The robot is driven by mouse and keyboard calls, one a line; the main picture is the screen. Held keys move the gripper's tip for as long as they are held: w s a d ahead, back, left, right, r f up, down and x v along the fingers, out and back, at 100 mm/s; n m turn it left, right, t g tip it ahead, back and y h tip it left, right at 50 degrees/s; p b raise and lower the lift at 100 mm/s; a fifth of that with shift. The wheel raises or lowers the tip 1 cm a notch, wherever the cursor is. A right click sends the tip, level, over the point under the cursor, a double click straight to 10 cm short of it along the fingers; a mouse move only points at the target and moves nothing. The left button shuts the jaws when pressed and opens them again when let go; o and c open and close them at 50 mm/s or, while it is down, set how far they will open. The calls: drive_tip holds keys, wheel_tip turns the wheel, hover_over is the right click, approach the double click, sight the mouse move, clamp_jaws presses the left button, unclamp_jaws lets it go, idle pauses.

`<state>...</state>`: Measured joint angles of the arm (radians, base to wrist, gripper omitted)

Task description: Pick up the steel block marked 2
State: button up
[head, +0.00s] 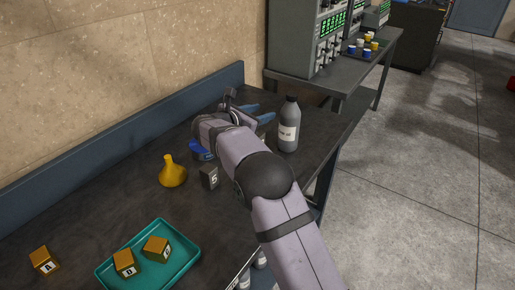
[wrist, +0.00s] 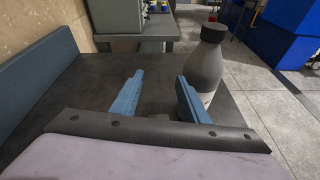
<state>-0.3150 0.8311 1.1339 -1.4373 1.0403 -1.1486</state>
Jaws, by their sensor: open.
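My gripper (head: 266,111) is over the far part of the dark workbench, beside a grey bottle. In the wrist view its two blue fingers (wrist: 160,77) stand apart, with bare bench top between and beyond their tips. A dark steel block marked 5 (head: 209,178) stands on the bench, left of my arm. I cannot make out a block marked 2 in either view; my arm hides part of the bench. A small dark shape (wrist: 159,117) shows low between the fingers in the wrist view, and I cannot tell what it is.
The grey bottle (head: 288,125) stands close right of my gripper, also in the wrist view (wrist: 206,62). A yellow funnel-like thing (head: 172,172), a blue object (head: 199,150) partly behind my arm, a teal tray (head: 188,268) with two lettered brass blocks, and another brass block (head: 44,260) are nearer.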

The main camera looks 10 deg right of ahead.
sight(263, 134)
drive_tip(key=shift+s+a+f+n+y, duration=0.1)
drive_tip(key=shift+a+f+n+y, duration=0.1)
drive_tip(key=shift+f+n, duration=0.35)
drive_tip(key=shift+s+a+f+n+y, duration=0.15)
drive_tip(key=shift+f+n, duration=0.1)
drive_tip(key=shift+f, duration=2.75)
wheel_tip(263, 134, down, 2)
drive_tip(key=shift+w+f, duration=0.1)
drive_tip(key=shift+f, duration=0.15)
drive_tip(key=shift+p+x, duration=0.4)
drive_tip(key=shift+x, duration=0.65)
drive_tip(key=shift+w+d, duration=0.3)
clamp_jaws()
drive_tip(key=shift+w+r, duration=0.1)
drive_tip(key=shift+r, duration=0.05)
